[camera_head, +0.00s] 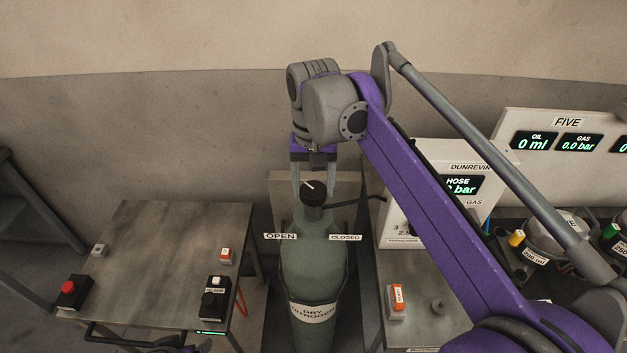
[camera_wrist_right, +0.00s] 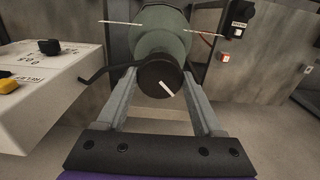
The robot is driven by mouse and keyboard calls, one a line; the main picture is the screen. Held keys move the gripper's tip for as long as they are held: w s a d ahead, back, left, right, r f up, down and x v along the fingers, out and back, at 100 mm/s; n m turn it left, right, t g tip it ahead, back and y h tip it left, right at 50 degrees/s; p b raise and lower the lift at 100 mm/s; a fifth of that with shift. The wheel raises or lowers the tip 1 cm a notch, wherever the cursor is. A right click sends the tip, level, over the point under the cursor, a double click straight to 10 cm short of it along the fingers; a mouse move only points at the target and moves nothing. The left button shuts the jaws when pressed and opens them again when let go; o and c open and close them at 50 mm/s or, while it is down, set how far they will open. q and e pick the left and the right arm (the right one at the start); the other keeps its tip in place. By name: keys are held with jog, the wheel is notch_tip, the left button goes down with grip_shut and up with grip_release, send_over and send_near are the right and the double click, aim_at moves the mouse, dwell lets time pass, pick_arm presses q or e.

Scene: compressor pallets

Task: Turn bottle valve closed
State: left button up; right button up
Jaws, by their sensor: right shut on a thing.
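The green gas bottle (camera_head: 313,262) stands upright in the middle of the head view, labelled dry nitrogen. Its black round valve knob (camera_head: 313,190) is on top and bears a white pointer line. In the head view the line points up and left. An OPEN sign (camera_head: 280,237) is at the bottle's left and a CLOSED sign (camera_head: 345,238) at its right. My right gripper (camera_head: 314,188) reaches down from above, its fingers on either side of the knob and shut on it. The right wrist view shows the knob (camera_wrist_right: 160,75) between the two grey fingers. My left gripper is not clearly seen.
A table (camera_head: 180,250) with several button boxes stands left of the bottle. The right bench (camera_head: 430,320) holds an orange switch (camera_head: 397,298).

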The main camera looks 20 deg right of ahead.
aim_at(314, 189)
jog(key=m+p, duration=0.1)
jog(key=m, duration=0.3)
jog(key=shift+r+m, duration=0.15)
jog(key=shift+m, duration=0.15)
pick_arm(q)
jog(key=shift+w+r+p, duration=0.15)
jog(key=shift+w+r, duration=0.15)
jog(key=shift+r, duration=0.35)
jog(key=shift+w+r+p, duration=0.15)
jog(key=shift+w+r, duration=0.1)
jog(key=shift+r, duration=0.4)
pick_arm(e)
jog(key=shift+m, duration=2.3)
jog(key=o, duration=1.4)
jog(key=shift+c, duration=0.2)
pick_arm(q)
jog(key=shift+w+r+p, duration=0.45)
jog(key=shift+r+p, duration=0.1)
jog(key=shift+r, duration=0.3)
pick_arm(e)
notch_tip(314, 189, up, 11)
jog(key=shift+f, duration=0.2)
